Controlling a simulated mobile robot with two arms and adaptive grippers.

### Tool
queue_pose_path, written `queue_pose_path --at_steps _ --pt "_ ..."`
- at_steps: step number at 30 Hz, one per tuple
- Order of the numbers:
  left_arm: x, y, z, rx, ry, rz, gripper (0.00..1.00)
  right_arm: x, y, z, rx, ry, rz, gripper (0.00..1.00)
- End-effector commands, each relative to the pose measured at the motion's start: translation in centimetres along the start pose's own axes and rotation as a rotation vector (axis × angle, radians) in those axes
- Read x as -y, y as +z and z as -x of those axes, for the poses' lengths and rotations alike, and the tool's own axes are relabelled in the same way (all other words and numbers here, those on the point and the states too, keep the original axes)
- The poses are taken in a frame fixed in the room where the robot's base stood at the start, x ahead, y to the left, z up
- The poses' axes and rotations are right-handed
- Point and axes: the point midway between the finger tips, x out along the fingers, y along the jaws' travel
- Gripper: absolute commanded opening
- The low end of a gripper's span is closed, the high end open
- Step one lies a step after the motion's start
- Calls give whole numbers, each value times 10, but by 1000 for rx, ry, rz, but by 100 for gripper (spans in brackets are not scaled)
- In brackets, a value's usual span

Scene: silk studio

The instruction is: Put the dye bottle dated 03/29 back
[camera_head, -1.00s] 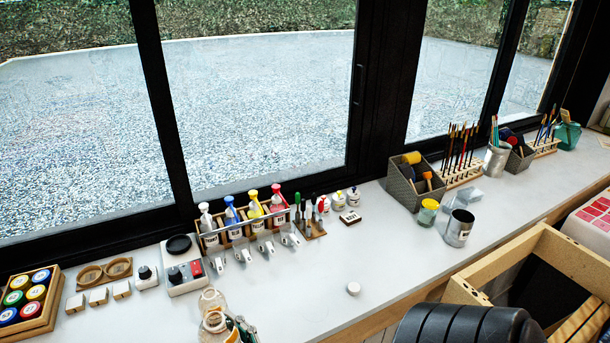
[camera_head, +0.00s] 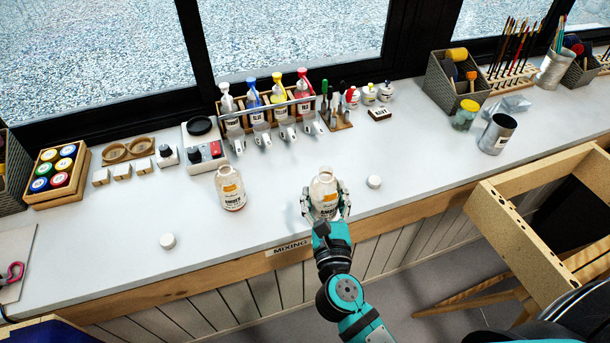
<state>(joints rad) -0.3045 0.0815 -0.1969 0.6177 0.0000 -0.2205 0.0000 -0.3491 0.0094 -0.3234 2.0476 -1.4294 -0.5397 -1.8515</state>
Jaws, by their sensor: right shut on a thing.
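Two clear dye bottles with amber labels are at the counter's front, above the MIXING label. One bottle (camera_head: 230,190) stands uncapped on the counter to the left, with nothing holding it. My right gripper (camera_head: 325,206) is shut on the other amber bottle (camera_head: 324,188), its fingers on both sides of the body. That bottle is upright at the counter's front edge; I cannot tell whether it touches the surface. The dates on both labels are too small to read. My left gripper is not in view.
A rack of coloured squeeze bottles (camera_head: 268,119) stands by the window. The counter's middle is mostly clear.

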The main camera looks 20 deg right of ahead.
Motion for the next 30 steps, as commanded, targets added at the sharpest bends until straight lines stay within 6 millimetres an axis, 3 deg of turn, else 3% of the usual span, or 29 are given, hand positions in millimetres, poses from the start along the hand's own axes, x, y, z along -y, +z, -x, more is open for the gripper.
queue_pose_path --at_steps 6,12,18,24,30 --pt "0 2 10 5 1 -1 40 -17 -1 -60 4 0 -1 14" --pt "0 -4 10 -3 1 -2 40 -30 -8 -101 3 1 0 14" --pt "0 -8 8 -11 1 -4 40 -33 -13 -115 1 1 1 14" --pt "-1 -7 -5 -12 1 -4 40 -33 -42 -115 0 1 2 14" --pt "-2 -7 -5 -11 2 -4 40 -33 -45 -115 1 1 0 14"
